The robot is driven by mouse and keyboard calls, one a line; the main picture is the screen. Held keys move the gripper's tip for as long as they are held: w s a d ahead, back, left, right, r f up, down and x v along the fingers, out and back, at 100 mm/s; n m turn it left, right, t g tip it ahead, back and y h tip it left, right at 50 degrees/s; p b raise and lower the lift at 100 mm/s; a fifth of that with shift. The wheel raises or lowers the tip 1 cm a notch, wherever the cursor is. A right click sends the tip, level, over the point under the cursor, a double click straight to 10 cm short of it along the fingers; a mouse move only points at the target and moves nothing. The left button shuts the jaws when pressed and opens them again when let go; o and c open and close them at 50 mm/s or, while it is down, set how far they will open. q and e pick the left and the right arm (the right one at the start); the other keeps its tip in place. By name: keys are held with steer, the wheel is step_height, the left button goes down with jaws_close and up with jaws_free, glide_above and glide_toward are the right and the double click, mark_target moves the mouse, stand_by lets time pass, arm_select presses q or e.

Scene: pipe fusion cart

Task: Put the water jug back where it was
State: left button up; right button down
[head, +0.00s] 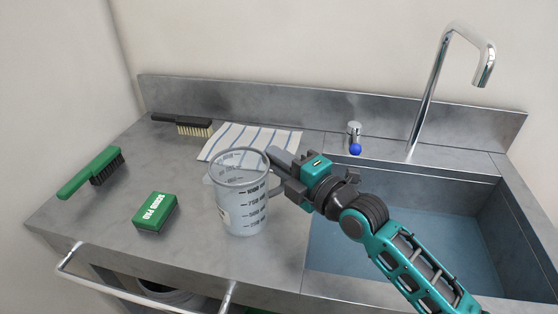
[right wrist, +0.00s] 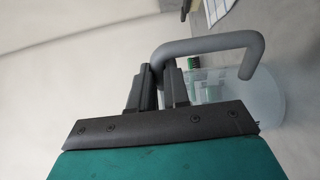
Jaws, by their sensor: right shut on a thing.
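The water jug (head: 241,195) is a clear measuring jug with dark volume marks, in the middle of the head view. It is upright at the counter, left of the sink; I cannot tell whether its base touches the surface. My right gripper (head: 283,165) is shut on the jug's grey handle, at the jug's right side. In the right wrist view the fingers (right wrist: 164,85) close around one leg of the handle (right wrist: 215,42), and the clear jug body (right wrist: 240,98) is behind it. My left gripper is in neither view.
A striped cloth (head: 250,140) lies behind the jug. A green scrub pad (head: 155,212), a green brush (head: 92,173) and a black-handled brush (head: 186,125) lie to the left. The sink basin (head: 400,245), tap (head: 430,95) and blue-marked knob (head: 354,140) are right. A rail (head: 140,297) runs along the front.

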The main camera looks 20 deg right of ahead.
steer(key=shift+f, duration=0.15)
steer(key=c, duration=1.1)
jaws_free()
steer(key=shift+c, duration=0.2)
steer(key=shift+o, duration=0.2)
steer(key=v, duration=1.2)
steer(key=shift+b, duration=0.35)
